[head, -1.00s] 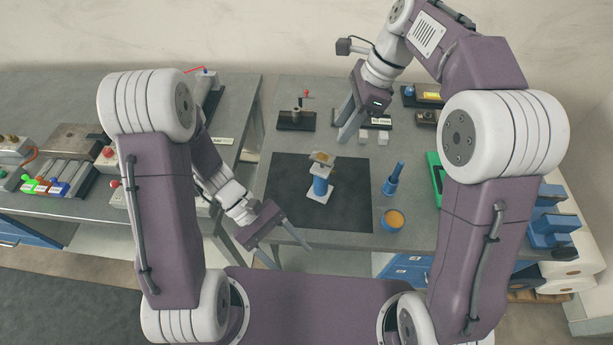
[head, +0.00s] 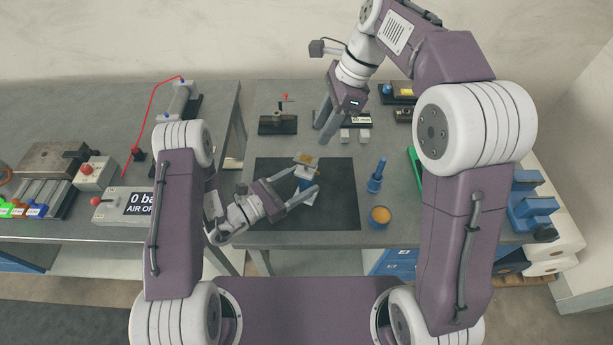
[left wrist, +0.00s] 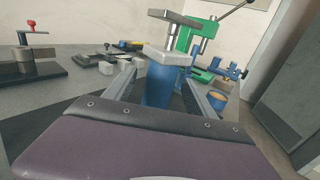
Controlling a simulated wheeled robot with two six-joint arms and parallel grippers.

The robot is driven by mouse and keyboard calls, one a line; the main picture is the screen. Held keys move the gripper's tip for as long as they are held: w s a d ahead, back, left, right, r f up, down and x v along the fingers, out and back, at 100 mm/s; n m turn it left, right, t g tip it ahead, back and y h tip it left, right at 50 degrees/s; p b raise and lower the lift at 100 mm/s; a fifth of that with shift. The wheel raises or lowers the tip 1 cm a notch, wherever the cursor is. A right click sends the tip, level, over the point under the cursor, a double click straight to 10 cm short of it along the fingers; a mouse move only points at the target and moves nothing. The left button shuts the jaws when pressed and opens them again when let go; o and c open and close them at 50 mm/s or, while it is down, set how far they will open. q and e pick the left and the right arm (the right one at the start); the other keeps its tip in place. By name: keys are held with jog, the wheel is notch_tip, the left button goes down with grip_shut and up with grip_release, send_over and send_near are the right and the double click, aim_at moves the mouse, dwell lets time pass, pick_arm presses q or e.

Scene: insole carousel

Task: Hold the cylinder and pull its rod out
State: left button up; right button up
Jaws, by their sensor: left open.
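The cylinder (head: 306,187) has a blue body with pale square end plates and stands on the dark mat. A tan-grey plate (head: 306,159) sits at its upper end. In the left wrist view the blue body (left wrist: 160,82) rises between my fingers, with a white end plate (left wrist: 167,54) and a grey metal plate (left wrist: 179,18) above it. My left gripper (head: 306,181) is open, one finger on each side of the body. My right gripper (head: 325,139) is above and behind the cylinder, pointing down, apart from it; its finger gap is unclear.
A blue bottle-like tool (head: 376,176) and a blue cup (head: 380,217) with orange contents stand right of the mat (head: 345,205). Small grey blocks (head: 355,135) and a black stand (head: 278,123) are behind. A green press (left wrist: 205,42) stands behind the cylinder in the wrist view.

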aim_at(314, 173)
pick_arm(q)
jog(key=x, duration=0.4)
jog(key=shift+d, duration=0.1)
jog(key=shift+w+d, duration=0.1)
jog(key=shift+d, duration=0.05)
jog(key=shift+c, duration=0.2)
